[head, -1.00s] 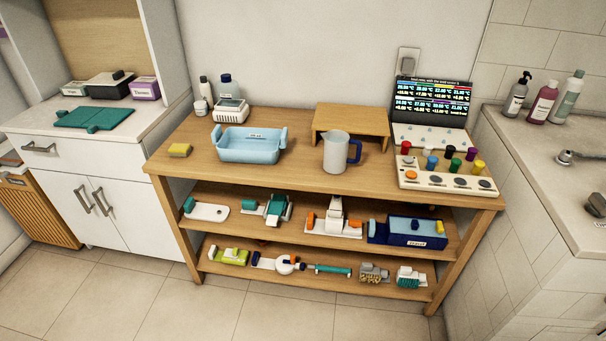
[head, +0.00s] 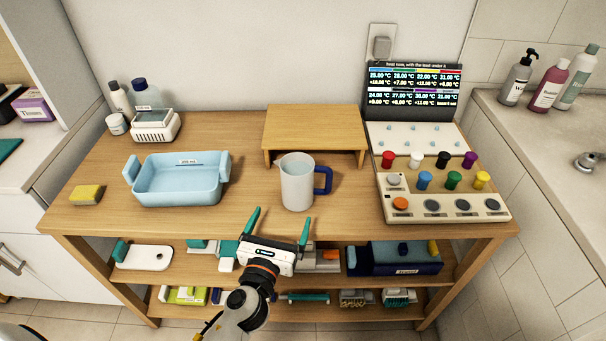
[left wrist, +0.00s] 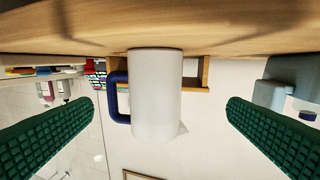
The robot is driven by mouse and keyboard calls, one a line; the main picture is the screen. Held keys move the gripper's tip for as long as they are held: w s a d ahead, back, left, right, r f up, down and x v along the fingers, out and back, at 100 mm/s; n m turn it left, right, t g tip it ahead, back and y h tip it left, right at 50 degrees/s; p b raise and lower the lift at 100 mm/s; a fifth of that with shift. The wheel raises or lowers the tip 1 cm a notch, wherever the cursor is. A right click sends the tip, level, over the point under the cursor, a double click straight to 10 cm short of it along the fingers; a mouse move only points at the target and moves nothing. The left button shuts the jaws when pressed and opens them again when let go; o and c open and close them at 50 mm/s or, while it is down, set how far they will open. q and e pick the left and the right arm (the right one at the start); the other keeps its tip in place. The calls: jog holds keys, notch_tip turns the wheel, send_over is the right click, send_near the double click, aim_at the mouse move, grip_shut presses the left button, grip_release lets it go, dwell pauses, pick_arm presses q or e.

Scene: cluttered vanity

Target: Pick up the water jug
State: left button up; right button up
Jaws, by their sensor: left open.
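The water jug (head: 297,184) is a white, open-topped pitcher with a dark blue handle on its right side in the head view. It stands upright on the wooden table, in front of a small wooden riser. My left gripper (head: 279,228) is open, with its green fingers pointing toward the jug from the table's front edge. In the left wrist view, which is upside down, the jug (left wrist: 156,95) shows between the two spread fingers (left wrist: 145,135) and does not appear to touch either. Its handle is on the left there. My right gripper is not in view.
A light blue basin (head: 177,182) stands left of the jug, and a yellow sponge (head: 87,194) lies farther left. The wooden riser (head: 315,130) is close behind the jug. A control panel (head: 441,196) with coloured knobs is at right. Shelves with several items lie below.

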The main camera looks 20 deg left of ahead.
aim_at(291, 196)
pick_arm(q)
jog(key=w, duration=0.3)
jog(key=shift+a+r+p, duration=0.1)
jog(key=shift+r+p, duration=0.2)
jog(key=w, duration=0.3)
jog(key=shift+w+f, duration=0.1)
jog(key=shift+w, duration=0.55)
jog(key=w, duration=0.3)
jog(key=shift+w+d+p, duration=0.3)
jog(key=shift+w, duration=0.55)
jog(key=shift+s, duration=0.1)
jog(key=c, duration=1.4)
jog(key=shift+c, duration=0.2)
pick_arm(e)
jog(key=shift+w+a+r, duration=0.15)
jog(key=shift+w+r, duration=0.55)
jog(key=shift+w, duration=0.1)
